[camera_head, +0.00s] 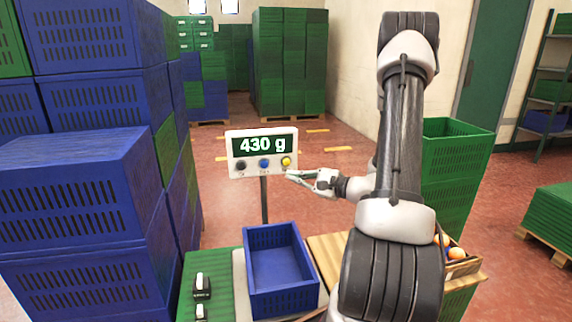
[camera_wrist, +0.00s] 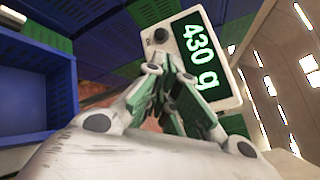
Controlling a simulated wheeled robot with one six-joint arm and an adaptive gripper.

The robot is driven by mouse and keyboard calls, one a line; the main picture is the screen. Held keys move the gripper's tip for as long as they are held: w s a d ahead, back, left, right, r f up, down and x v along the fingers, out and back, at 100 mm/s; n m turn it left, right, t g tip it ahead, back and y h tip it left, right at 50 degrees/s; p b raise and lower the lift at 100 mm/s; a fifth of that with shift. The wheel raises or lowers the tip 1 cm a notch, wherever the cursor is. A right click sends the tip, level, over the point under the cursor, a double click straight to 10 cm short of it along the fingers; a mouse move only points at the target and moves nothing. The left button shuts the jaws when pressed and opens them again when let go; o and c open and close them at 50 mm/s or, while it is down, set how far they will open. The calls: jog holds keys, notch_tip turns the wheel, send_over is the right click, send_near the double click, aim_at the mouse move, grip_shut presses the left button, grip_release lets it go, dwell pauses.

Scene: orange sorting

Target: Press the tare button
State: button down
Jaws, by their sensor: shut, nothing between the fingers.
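The scale's display panel (camera_head: 262,152) stands on a post and reads 430 g. Below the readout are a black button (camera_head: 240,165), a blue button (camera_head: 264,163) and a yellow button (camera_head: 286,162); their labels are too small to read. My gripper (camera_head: 290,174) is shut and empty, its tips just below the yellow button at the panel's lower right; I cannot tell whether they touch. In the wrist view the panel (camera_wrist: 222,95) appears tilted behind the fingers (camera_wrist: 172,68). The black button (camera_wrist: 161,36) shows there, while the other buttons are hidden behind the fingers.
An empty blue crate (camera_head: 282,303) sits on the scale platform (camera_head: 240,285) below the panel. Tall stacks of blue crates (camera_head: 75,180) stand at left. A green crate stack (camera_head: 450,160) and a box with oranges (camera_head: 462,266) are at right. Open floor lies behind the panel.

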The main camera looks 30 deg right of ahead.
aim_at(289, 163)
jog(key=shift+w, duration=0.1)
jog(key=w+d, duration=0.2)
jog(key=w, duration=0.6)
jog(key=shift+d, duration=0.2)
jog(key=shift+w, duration=0.2)
dwell(1.3)
jog(key=shift+w+d, duration=0.1)
jog(key=shift+w, duration=0.2)
jog(key=shift+w+d, duration=0.2)
jog(key=shift+w, duration=0.35)
dwell(0.6)
dwell(0.4)
jog(key=shift+s+a, duration=0.3)
jog(key=shift+s, duration=0.65)
jog(key=shift+s, duration=0.1)
